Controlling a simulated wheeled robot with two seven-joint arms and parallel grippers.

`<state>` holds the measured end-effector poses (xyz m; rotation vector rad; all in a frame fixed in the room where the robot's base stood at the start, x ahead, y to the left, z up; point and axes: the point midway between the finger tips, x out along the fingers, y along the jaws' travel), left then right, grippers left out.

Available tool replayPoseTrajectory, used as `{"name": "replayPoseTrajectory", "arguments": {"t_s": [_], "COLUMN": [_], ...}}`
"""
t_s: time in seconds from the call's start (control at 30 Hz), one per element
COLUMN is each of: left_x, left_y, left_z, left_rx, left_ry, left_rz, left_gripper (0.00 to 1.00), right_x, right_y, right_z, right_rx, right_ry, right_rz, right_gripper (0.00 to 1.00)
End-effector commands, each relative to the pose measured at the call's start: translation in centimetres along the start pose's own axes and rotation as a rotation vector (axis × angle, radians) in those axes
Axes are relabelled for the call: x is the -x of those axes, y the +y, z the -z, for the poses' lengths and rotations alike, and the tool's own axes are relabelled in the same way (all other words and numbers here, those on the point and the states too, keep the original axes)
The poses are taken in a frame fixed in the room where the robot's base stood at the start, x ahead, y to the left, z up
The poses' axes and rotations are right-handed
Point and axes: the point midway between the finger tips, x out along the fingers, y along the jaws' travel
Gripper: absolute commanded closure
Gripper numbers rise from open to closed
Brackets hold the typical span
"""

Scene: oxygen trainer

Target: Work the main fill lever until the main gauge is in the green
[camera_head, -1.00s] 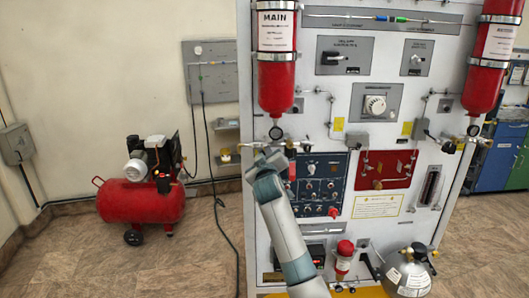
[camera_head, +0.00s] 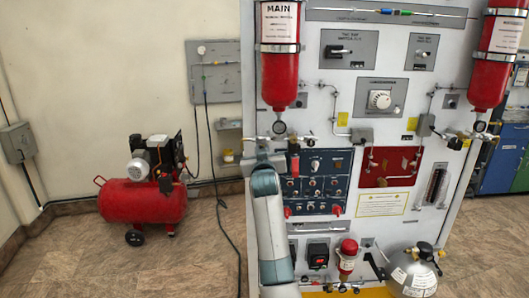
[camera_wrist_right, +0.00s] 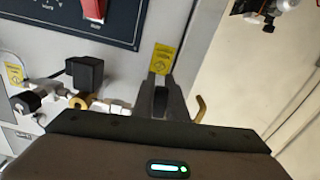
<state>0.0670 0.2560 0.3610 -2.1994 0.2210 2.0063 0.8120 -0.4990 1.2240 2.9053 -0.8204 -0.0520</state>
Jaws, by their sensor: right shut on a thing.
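The red MAIN cylinder (camera_head: 279,75) hangs at the upper left of the white panel. The main gauge (camera_head: 279,127) is the small round dial under it. Its needle and green zone are too small to read. My right gripper (camera_head: 265,158) is beside the panel's left edge, below and left of the gauge. In the right wrist view, the narrow dark jaws (camera_wrist_right: 160,97) are closed together near the fittings. What they grip is hidden between them, and I take it to be the main fill lever. My left gripper is not in view.
A blue control panel (camera_head: 333,168) with a red handle (camera_head: 295,166) lies just right of my gripper. In the wrist view a brass hook (camera_wrist_right: 200,107) and a black fitting (camera_wrist_right: 86,73) flank the jaws. A red compressor (camera_head: 142,200) stands on open floor at left.

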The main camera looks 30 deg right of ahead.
Motion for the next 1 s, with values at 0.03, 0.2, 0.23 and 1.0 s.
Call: {"name": "replayPoseTrajectory", "arguments": {"t_s": [0.03,0.2,0.23,1.0], "left_x": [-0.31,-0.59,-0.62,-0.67], "left_y": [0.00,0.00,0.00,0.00], "left_z": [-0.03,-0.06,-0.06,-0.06], "left_rx": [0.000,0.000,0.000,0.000], "left_ry": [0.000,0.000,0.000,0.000], "left_rz": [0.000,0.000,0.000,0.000], "left_gripper": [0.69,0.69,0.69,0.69], "right_x": [0.02,0.02,0.01,0.00], "right_y": [-0.27,-0.52,-0.54,-0.57], "right_z": [-0.15,-0.10,-0.08,0.05], "right_rx": [-0.031,-0.106,-0.115,-0.143], "right_ry": [-0.001,-0.001,-0.001,0.000], "right_rz": [0.002,0.002,0.002,0.001], "right_gripper": [1.00,1.00,1.00,0.69]}}
